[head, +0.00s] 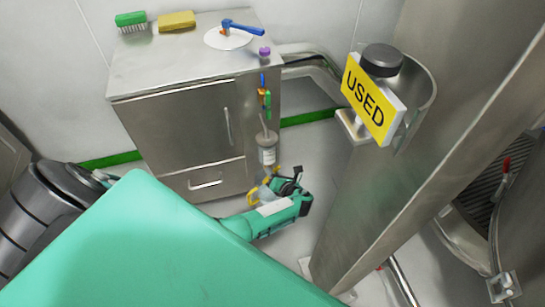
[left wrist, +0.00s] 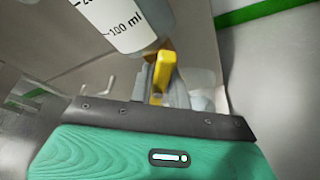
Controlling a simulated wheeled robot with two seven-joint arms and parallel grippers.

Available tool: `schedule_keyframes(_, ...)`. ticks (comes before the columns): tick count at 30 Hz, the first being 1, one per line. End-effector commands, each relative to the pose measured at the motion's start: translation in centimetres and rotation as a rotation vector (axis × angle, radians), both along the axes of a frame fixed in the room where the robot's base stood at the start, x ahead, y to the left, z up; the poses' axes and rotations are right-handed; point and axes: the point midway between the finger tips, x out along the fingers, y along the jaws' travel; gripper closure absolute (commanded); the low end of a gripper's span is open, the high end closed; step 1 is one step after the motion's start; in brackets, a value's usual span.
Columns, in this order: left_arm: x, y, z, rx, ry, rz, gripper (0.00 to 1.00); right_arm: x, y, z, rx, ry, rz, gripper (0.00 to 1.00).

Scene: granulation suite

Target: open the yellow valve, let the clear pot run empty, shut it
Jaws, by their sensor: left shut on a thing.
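The clear pot (head: 267,153) hangs upright in front of the cabinet's right edge. In the left wrist view the pot (left wrist: 118,22) shows a "100 ml" mark, and I cannot make out a liquid level. The yellow valve (head: 253,195) is just below the pot. Its yellow handle (left wrist: 163,75) stands between the fingers in the left wrist view. My left gripper (head: 277,186) is shut on this handle, under the pot. The gripper partly hides the valve body, and I cannot tell whether the valve is open. My right gripper is not in view.
A steel cabinet (head: 180,125) stands behind, with a green brush (head: 131,20), a yellow sponge (head: 177,20) and a blue-handled tool (head: 242,28) on top. Green and orange fittings (head: 264,97) are above the pot. A steel column with a "USED" sign (head: 368,103) stands close on the right.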

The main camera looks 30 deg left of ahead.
Motion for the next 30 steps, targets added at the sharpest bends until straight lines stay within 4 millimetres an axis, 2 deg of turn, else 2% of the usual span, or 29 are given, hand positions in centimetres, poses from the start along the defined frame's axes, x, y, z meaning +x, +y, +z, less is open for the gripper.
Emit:
schedule_keyframes(6, 0.3, -0.2, 0.1, 0.125, 0.145, -0.001, 1.00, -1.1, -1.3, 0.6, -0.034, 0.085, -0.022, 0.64)
schedule_keyframes(14, 0.5, -0.3, -0.4, 0.286, 0.332, -0.002, 1.00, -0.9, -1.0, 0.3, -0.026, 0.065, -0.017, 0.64)
schedule_keyframes(30, 0.5, -0.3, -0.9, 0.551, 0.642, -0.002, 1.00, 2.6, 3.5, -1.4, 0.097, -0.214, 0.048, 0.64)
